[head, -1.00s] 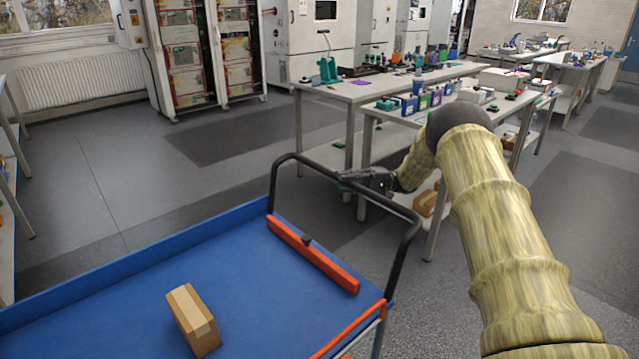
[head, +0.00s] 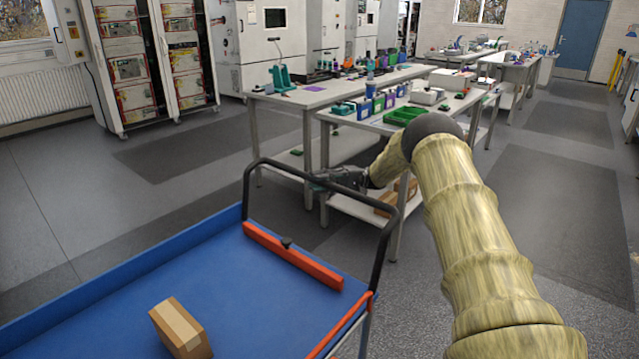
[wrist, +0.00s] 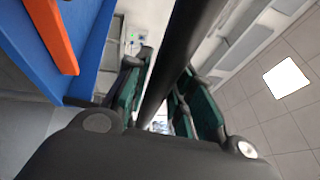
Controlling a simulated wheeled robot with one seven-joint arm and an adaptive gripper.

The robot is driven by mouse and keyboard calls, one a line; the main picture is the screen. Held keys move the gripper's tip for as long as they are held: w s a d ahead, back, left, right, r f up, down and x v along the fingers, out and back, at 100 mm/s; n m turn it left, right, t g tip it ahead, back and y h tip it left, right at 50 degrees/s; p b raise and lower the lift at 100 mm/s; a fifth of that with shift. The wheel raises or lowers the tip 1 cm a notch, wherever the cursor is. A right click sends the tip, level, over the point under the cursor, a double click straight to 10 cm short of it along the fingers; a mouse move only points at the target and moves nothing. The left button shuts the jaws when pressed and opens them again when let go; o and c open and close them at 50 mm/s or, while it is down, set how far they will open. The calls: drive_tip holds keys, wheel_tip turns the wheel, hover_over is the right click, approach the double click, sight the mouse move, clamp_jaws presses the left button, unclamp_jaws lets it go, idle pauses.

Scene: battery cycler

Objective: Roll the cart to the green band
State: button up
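The cart (head: 235,280) is at the lower left of the head view, with a blue deck, raised blue side and orange-red strips. Its black hoop handle (head: 284,170) rises at the end near my arm. My gripper (head: 343,180) is at the handle's top bar. In the wrist view, the black bar (wrist: 188,45) runs between the two green-padded fingers (wrist: 158,95), which look closed around it. A brown cardboard box (head: 180,328) lies on the deck. No green band can be made out on the visible floor.
Workbenches (head: 330,95) with bins and tools stand just beyond the handle, their legs close to it. Tall cabinets (head: 150,55) line the back. Open grey floor lies at left (head: 60,210) and along the right aisle (head: 555,190).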

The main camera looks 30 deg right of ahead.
drive_tip(key=shift+o, duration=1)
drive_tip(key=shift+d, duration=0.1)
drive_tip(key=d+f, duration=0.2)
drive_tip(key=d, duration=0.9)
drive_tip(key=shift+s+d+f, duration=0.15)
drive_tip(key=shift+s+d, duration=0.1)
drive_tip(key=shift+d, duration=0.15)
